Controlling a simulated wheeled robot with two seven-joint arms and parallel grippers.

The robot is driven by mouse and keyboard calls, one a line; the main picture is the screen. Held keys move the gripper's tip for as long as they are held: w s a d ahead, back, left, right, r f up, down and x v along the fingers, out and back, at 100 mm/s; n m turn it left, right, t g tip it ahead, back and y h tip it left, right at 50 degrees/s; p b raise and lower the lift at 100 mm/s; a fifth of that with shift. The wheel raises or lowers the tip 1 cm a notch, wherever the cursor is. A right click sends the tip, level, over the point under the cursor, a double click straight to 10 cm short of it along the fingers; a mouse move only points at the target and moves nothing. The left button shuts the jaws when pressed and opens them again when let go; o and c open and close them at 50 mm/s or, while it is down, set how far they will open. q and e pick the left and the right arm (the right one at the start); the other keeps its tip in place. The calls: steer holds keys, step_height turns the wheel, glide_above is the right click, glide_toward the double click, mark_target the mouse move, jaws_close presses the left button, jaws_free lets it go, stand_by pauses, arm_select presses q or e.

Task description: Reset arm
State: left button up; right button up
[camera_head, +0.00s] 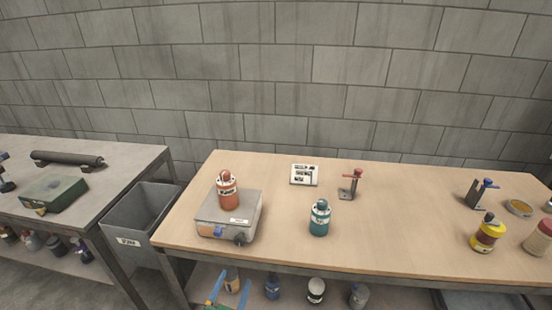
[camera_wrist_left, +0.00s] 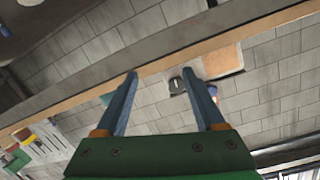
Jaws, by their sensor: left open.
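My left gripper (camera_head: 232,285) shows at the bottom of the head view, in front of the wooden table's front edge and below its top. Its two blue fingers are apart, with nothing between them. In the left wrist view the fingers of the left gripper (camera_wrist_left: 159,75) are also spread and empty, with a table edge running across behind them. My right gripper is not in view.
The wooden table (camera_head: 400,220) holds an orange bottle (camera_head: 227,190) on a grey scale-like device (camera_head: 222,228), a teal bottle (camera_head: 319,218) and a yellow bottle (camera_head: 488,234). A grey bin (camera_head: 135,215) stands between it and the left table (camera_head: 110,190). Several bottles stand on the lower shelf.

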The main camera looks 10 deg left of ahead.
arm_select(q)
steer(key=s+f+g, duration=0.6)
steer(key=s+f, duration=0.4)
steer(key=f, duration=0.5)
steer(key=s+a+f+n+g, duration=0.1)
steer(key=s+f+g, duration=0.3)
steer(key=s, duration=0.9)
steer(key=s+a+f+n+g, duration=0.1)
steer(key=s+f+g, duration=0.4)
steer(key=s, duration=0.8)
step_height(320, 180, down, 3)
steer(key=shift+s+a+r+y, duration=0.2)
steer(key=shift+a+y, duration=0.2)
steer(key=shift+a, duration=0.3)
